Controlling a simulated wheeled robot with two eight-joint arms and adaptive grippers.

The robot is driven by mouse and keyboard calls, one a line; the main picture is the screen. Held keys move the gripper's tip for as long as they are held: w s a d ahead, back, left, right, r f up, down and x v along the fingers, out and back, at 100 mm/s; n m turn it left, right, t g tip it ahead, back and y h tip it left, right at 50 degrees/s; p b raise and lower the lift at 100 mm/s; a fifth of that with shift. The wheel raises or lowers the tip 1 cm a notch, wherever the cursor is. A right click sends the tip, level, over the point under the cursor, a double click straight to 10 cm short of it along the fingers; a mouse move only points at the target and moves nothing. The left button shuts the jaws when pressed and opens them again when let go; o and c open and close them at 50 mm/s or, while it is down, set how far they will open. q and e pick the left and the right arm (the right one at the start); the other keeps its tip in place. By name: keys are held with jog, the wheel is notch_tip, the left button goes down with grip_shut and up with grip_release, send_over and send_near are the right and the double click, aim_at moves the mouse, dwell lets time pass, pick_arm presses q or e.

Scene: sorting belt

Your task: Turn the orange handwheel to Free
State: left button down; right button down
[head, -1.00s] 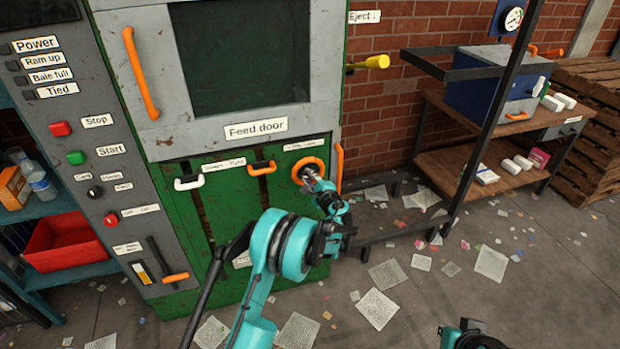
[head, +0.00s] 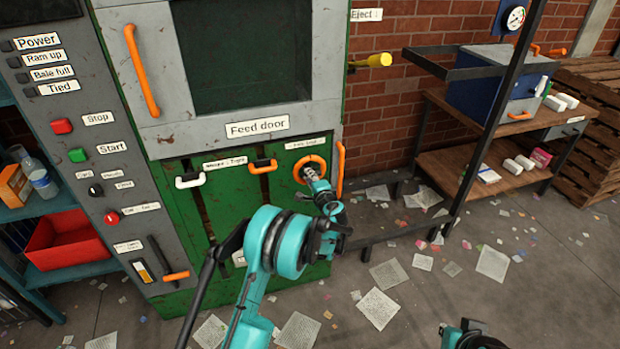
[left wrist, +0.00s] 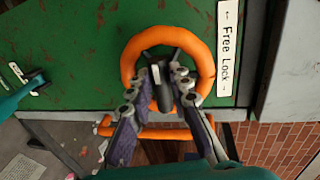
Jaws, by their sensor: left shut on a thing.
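The orange handwheel (head: 310,157) sits on the green panel below the feed door, at its right side. It fills the middle of the left wrist view (left wrist: 165,34), with dark spokes and a grey hub. A white label (left wrist: 229,50) beside it reads Free and Lock, with an arrow at each end. My left gripper (head: 311,174) is at the wheel's centre. In the left wrist view its two fingers (left wrist: 163,84) are inside the ring, shut on the wheel at its hub. The fingers partly hide the hub and spokes. Only a piece of my right arm shows at the bottom right.
An orange upright handle (head: 340,168) stands close to the right of the wheel. A dark metal frame (head: 485,115) and a workbench (head: 440,103) are at the right. Paper scraps litter the floor.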

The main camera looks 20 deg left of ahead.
pick_arm(q)
jog(key=c, duration=1.4)
grip_release()
jog(key=shift+f, duration=0.1)
jog(key=v, duration=1.2)
